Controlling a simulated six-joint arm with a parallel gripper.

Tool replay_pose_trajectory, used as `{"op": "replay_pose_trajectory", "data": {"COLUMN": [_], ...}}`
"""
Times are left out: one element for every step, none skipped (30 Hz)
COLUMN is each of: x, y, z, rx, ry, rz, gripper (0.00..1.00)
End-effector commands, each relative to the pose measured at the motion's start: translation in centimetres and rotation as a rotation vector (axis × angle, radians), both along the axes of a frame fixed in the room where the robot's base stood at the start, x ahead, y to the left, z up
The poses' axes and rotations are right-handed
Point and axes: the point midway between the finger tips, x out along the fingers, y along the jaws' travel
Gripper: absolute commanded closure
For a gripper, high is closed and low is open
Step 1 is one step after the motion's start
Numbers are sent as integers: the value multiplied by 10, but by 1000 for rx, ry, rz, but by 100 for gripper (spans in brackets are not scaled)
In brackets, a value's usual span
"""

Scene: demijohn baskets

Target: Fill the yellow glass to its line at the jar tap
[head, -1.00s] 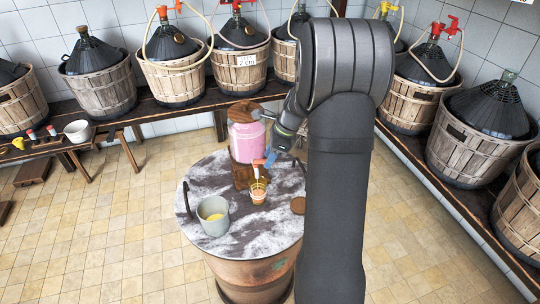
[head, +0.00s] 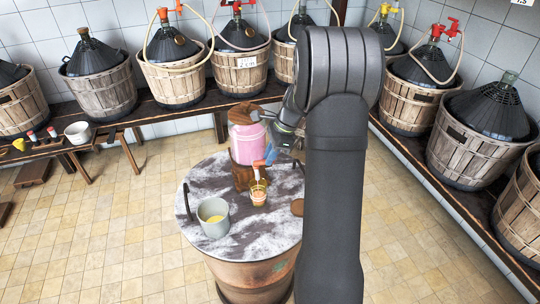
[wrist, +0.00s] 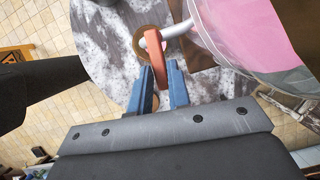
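The jar (head: 248,148) of pink liquid, with a wooden lid, stands on a wooden block on the barrel top. Its tap has an orange-red handle (wrist: 158,75) and a pale pipe (wrist: 178,30). The yellow glass (head: 258,194) stands upright under the tap with orange-looking contents; its line and exact level are too small to read. My gripper (wrist: 160,68) reaches in from the right at the tap. Its blue fingers lie on either side of the handle and appear to grip it; it also shows in the head view (head: 269,156).
A grey pot (head: 213,228) with something yellow in it stands left of the glass on the barrel top (head: 240,240). A round brown coaster (head: 297,207) lies at the right, partly behind my arm. Basketed demijohns (head: 100,90) line the benches.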

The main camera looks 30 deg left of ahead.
Motion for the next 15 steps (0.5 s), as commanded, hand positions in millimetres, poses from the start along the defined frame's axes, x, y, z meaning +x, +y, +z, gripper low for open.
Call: {"op": "replay_pose_trajectory", "data": {"x": [0,0,0,0,0,0,0,0,0,0,0,1,1,2,3], "y": [0,0,0,0,0,0,0,0,0,0,0,-1,-1,-2,-3], "z": [0,0,0,0,0,0,0,0,0,0,1,2,4,6,11], "rx": [1,1,1,0,0,0,0,0,0,0,0,0,1,1,1], "ry": [-1,-1,-1,0,0,0,0,0,0,0,0,0,-1,-2,-3], "rz": [0,0,0,-1,-1,-1,-1,-1,-1,-1,-1,-1,-2,-2,-1], "gripper": [72,66,64,64,64,64,64,64,64,64,64,64,64,64,64]}}
